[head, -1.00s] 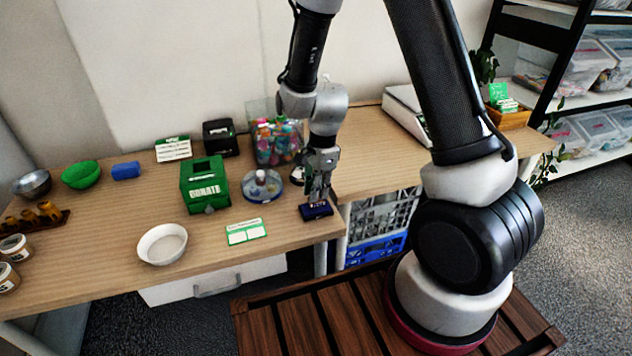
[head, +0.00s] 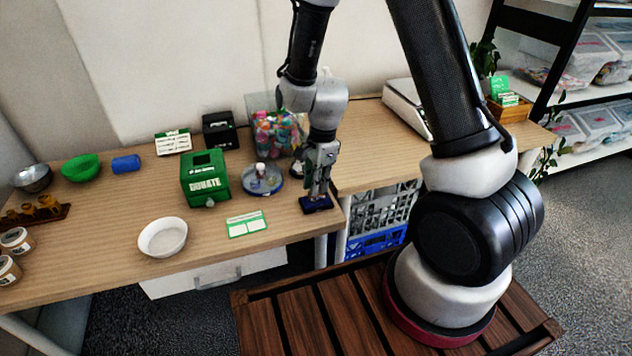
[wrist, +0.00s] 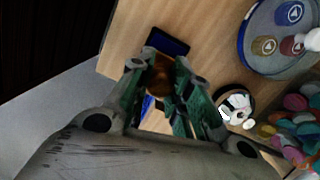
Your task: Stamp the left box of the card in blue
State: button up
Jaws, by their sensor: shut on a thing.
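My gripper (head: 317,192) points down at the table's front edge, right of the card. It is shut on a stamp with a rounded brown handle, seen between the fingers in the wrist view (wrist: 160,78). A dark blue ink pad (head: 316,204) lies right under the gripper; it also shows just beyond the fingers in the wrist view (wrist: 168,41). The stamp's lower end is hidden, so I cannot tell whether it touches the pad. The card (head: 247,225), white with a green border and two pale boxes, lies flat left of the pad. I see no clear mark on it.
A round blue-rimmed tray (head: 278,189) with small items stands behind the pad. A green donation box (head: 205,180), a white bowl (head: 163,238) and a clear bin of colourful pieces (head: 275,135) stand around the card. The table between card and pad is clear.

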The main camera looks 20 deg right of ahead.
jog(key=shift+f, duration=0.45)
dwell(1.1)
jog(key=shift+r, duration=3.55)
jog(key=shift+a+f, duration=0.1)
